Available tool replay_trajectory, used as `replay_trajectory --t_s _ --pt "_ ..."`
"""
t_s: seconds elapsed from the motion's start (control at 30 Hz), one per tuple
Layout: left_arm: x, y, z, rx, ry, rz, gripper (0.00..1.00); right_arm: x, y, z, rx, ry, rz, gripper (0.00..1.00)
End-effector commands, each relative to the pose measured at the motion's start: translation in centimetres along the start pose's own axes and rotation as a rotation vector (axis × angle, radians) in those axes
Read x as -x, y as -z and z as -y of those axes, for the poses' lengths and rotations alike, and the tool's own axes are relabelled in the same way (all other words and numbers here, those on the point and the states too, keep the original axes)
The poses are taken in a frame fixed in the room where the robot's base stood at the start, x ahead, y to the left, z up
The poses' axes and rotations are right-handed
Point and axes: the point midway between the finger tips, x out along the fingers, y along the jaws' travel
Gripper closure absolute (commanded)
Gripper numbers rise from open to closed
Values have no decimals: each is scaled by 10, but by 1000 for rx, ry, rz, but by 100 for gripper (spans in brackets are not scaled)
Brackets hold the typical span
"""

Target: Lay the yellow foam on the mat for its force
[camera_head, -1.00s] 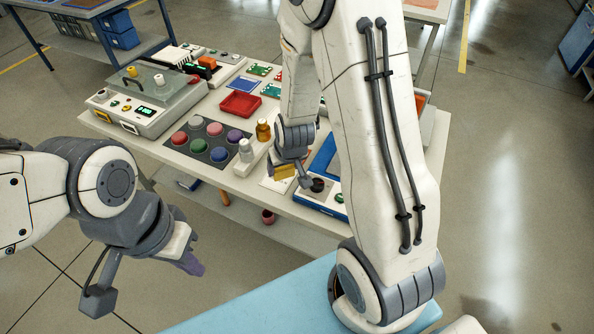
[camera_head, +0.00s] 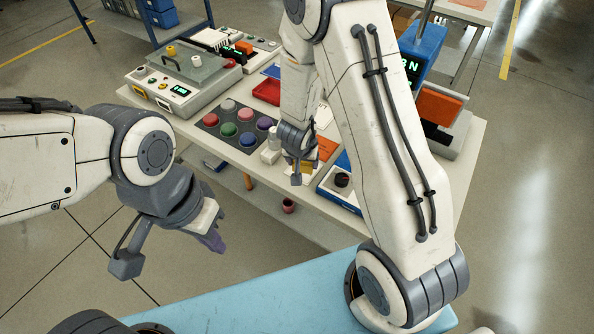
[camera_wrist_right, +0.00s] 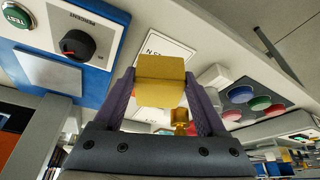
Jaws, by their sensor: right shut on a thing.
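The yellow foam (camera_wrist_right: 160,80) is a small block held between the purple fingers of my right gripper (camera_wrist_right: 163,97). In the head view the foam (camera_head: 307,164) shows only as a small patch by my right gripper (camera_head: 304,168), over the table's near edge. A white printed sheet (camera_wrist_right: 176,46), perhaps the mat, lies behind the foam in the right wrist view; its text is partly hidden. I cannot tell whether the foam touches anything below. My left gripper (camera_head: 212,240) hangs in front of the table, away from the objects; its finger gap cannot be made out.
A blue tester with a black knob (camera_wrist_right: 77,43) and green button stands beside the sheet. A dark board with coloured round pads (camera_head: 236,127) lies left of my right gripper.

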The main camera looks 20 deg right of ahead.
Motion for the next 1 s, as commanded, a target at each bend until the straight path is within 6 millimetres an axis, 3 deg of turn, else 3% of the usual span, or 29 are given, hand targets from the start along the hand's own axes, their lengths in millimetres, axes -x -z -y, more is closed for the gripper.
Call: replay_trajectory --t_s 0.13,0.43,0.87,0.9,0.97,1.0 --pt "3 0 0 0 0 0 100 -8 -3 14 1 -1 0 89" --pt "-17 -1 1 -1 0 0 100 -44 -19 16 1 -1 1 89" --pt "-19 -1 1 -1 0 0 100 -49 -20 16 0 0 -1 89" --pt "-19 -1 1 -1 0 0 100 -49 -20 16 0 0 -1 22" --pt "-18 -1 1 -1 0 0 100 -48 -20 16 0 0 -1 0" --pt "-18 -1 1 -1 0 0 100 -48 -20 16 0 0 -1 0"
